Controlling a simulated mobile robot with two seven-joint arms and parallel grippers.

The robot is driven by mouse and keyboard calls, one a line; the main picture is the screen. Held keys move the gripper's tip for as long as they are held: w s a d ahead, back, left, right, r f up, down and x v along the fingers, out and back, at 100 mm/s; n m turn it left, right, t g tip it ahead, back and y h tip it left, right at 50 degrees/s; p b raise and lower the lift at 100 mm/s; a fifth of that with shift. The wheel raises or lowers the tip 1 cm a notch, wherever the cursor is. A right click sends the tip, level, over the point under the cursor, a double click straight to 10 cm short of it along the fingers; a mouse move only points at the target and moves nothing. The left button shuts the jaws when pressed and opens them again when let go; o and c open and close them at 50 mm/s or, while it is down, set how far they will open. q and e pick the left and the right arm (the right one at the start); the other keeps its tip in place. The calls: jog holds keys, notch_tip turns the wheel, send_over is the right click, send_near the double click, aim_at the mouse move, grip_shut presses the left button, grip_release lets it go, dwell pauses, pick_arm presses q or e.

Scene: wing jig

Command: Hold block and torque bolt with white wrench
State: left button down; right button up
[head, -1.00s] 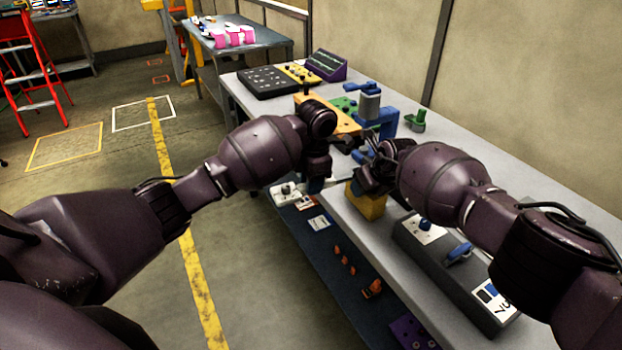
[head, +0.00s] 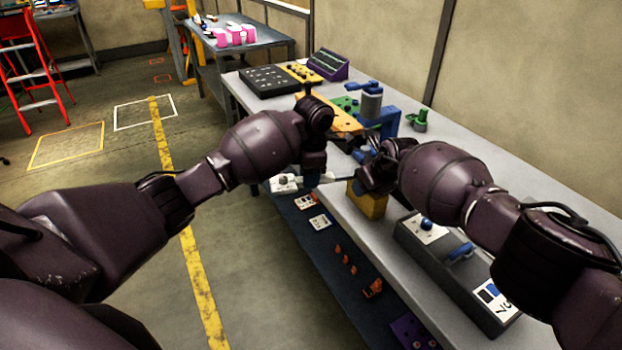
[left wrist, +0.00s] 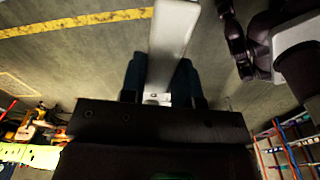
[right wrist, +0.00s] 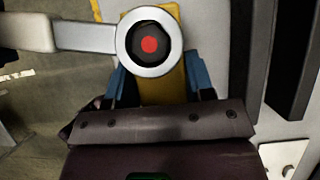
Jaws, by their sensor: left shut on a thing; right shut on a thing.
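My left gripper (head: 314,178) is shut on the white wrench (left wrist: 172,42), whose pale bar runs away between its blue fingers (left wrist: 160,84). My right gripper (head: 370,178) is shut on the yellow block (head: 368,203) near the bench's front edge. In the right wrist view the block (right wrist: 163,92) sits between the blue fingers (right wrist: 158,82). The wrench's ring (right wrist: 126,45) lies around the dark bolt head with a red centre (right wrist: 149,44), over the block's far end. Its handle leads left. How deep the ring sits, I cannot tell.
The grey bench (head: 465,165) carries a blue clamp-like fixture (head: 388,118), an orange-yellow plate (head: 330,118) and a small green part (head: 418,120) behind my grippers. A dark control box (head: 455,275) stands right of the block. Open floor lies left.

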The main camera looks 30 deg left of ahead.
pick_arm(q)
jog(key=shift+w+a+r, duration=0.1)
jog(key=shift+w, duration=0.05)
jog(key=shift+w+a+m, duration=0.5)
jog(key=shift+w+m, duration=0.2)
jog(key=shift+m, duration=0.2)
jog(key=shift+r, duration=0.15)
notch_tip(320, 180, up, 7)
dwell(0.8)
pick_arm(e)
jog(key=o, duration=1.3)
jog(key=shift+c, duration=0.2)
